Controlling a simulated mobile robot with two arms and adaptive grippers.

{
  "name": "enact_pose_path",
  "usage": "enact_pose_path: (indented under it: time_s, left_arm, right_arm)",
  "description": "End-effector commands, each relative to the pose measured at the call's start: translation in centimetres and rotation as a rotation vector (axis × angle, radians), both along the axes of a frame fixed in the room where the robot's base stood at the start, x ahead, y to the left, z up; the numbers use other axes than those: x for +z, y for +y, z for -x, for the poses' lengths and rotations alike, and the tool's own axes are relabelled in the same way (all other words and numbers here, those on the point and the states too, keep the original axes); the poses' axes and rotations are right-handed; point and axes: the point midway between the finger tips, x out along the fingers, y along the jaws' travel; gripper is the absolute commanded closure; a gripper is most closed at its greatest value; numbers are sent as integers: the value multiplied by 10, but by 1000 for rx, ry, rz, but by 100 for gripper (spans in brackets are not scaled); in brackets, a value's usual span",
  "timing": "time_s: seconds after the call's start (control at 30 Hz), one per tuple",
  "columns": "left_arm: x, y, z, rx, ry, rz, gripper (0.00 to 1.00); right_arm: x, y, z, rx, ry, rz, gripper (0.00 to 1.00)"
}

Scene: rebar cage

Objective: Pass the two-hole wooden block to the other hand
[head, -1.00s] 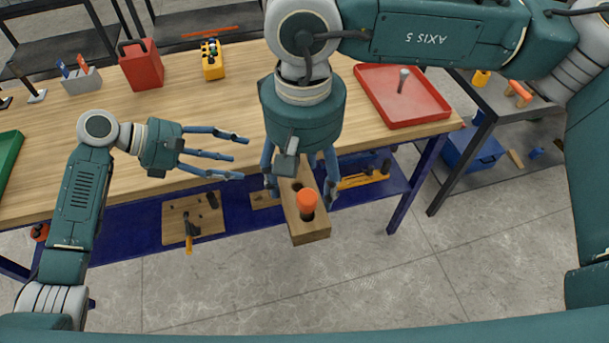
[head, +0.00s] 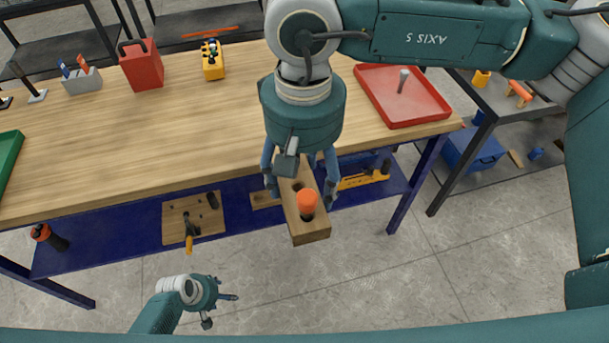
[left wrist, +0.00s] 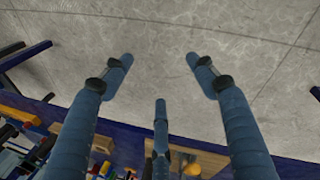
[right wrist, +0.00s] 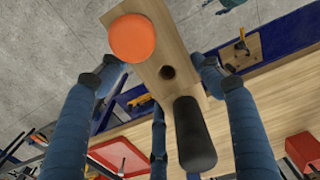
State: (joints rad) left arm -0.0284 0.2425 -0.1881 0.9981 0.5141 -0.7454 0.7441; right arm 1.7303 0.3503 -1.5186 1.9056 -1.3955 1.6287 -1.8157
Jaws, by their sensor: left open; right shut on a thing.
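The two-hole wooden block (head: 311,233) hangs in front of the bench in the head view, gripped by my right gripper (head: 301,192). An orange-topped peg (head: 307,201) stands at its near end. In the right wrist view, the block (right wrist: 166,35) lies between the fingers, with the orange top (right wrist: 135,38), an open dark hole and a black rounded piece (right wrist: 195,132). I cannot tell whether the black piece sits in the block. My left gripper (head: 224,308) is low at the bottom of the head view, apart from the block. Its fingers (left wrist: 159,65) are spread and empty over floor.
The wooden bench (head: 190,130) carries a red tray (head: 425,110), a red can (head: 142,68) and a yellow holder (head: 212,66). Its blue lower shelf (head: 110,245) holds a pegboard (head: 175,222) and tools. The floor in front is clear.

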Motion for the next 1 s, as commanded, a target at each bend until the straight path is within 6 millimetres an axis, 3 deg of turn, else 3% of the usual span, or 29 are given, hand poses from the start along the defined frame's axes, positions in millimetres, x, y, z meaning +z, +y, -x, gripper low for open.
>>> enact_pose_path:
  time_s: [0.03, 0.2, 0.4, 0.5, 0.7, 1.0]
  left_arm:
    - [-18, 1, 27, -68, 11, -39, 42]
    - [-61, 5, 105, -349, 18, -167, 42]
    - [-94, -3, 197, -703, 28, -261, 42]
    - [-102, -10, 234, -851, 26, -282, 42]
    - [-109, -21, 276, -1028, 16, -296, 42]
    - [-110, -23, 284, -1067, 13, -299, 42]
  right_arm:
    - [1, 0, 0, 0, -1, -1, 68]
    - [1, 0, 0, 0, -1, -1, 68]
    - [1, 0, 0, 0, -1, -1, 68]
    - [1, 0, 0, 0, -1, -1, 68]
    - [1, 0, 0, 0, -1, -1, 68]
    - [1, 0, 0, 0, -1, -1, 68]
